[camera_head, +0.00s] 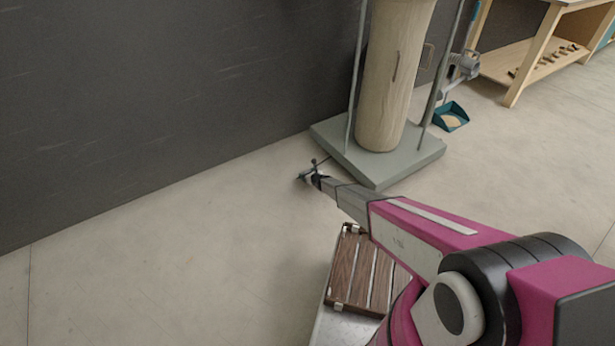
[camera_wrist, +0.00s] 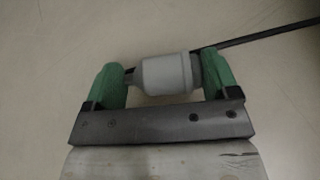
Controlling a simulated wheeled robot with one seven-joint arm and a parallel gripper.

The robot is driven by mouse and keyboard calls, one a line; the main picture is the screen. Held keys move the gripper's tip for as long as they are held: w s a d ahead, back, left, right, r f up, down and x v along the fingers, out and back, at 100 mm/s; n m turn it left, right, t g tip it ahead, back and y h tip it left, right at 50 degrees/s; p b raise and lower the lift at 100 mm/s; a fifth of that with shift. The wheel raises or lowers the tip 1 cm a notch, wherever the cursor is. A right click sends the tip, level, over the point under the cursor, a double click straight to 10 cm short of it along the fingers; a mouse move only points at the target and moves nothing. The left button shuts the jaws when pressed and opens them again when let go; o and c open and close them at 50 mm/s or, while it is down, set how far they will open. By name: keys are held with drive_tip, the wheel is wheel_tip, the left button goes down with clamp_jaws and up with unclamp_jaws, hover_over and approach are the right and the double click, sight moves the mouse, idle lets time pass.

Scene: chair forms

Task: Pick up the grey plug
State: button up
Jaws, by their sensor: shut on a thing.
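The grey plug (camera_wrist: 167,74) lies between the two green fingers of my gripper (camera_wrist: 165,78) in the wrist view. The fingers touch it at both ends and are shut on it. A dark cord runs from the plug's side up to the right. In the head view, my gripper (camera_head: 306,174) is small, low by the floor, left of the grey base plate. The plug is too small there to make out. Whether it touches the floor cannot be told.
A grey base plate (camera_head: 376,176) carries a thick wooden column (camera_head: 392,80) and thin uprights, close right of my gripper. A dark wall (camera_head: 150,90) stands behind. A teal dustpan (camera_head: 451,117) and a wooden bench (camera_head: 530,60) are at the back right. Floor at left is clear.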

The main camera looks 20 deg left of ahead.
sight(307, 171)
drive_tip(key=r, duration=0.1)
drive_tip(key=s+r, duration=0.1)
drive_tip(key=r, duration=0.1)
drive_tip(key=shift+s+d+r, duration=0.1)
drive_tip(key=shift+r, duration=0.2)
drive_tip(key=s+d+r, duration=0.1)
drive_tip(key=s+r, duration=0.5)
drive_tip(key=s, duration=0.4)
drive_tip(key=d+r, duration=0.9)
drive_tip(key=r, duration=0.4)
drive_tip(key=w+d+r, duration=0.1)
drive_tip(key=d+r, duration=0.9)
drive_tip(key=r, duration=0.4)
drive_tip(key=d+r, duration=0.9)
drive_tip(key=r, duration=0.4)
drive_tip(key=s+d+r+g, duration=0.1)
drive_tip(key=s+d+r, duration=2)
drive_tip(key=d+r, duration=0.2)
drive_tip(key=shift+s+d+r+n+y, duration=0.15)
drive_tip(key=shift+d+r+n+y, duration=0.2)
drive_tip(key=shift+d, duration=0.8)
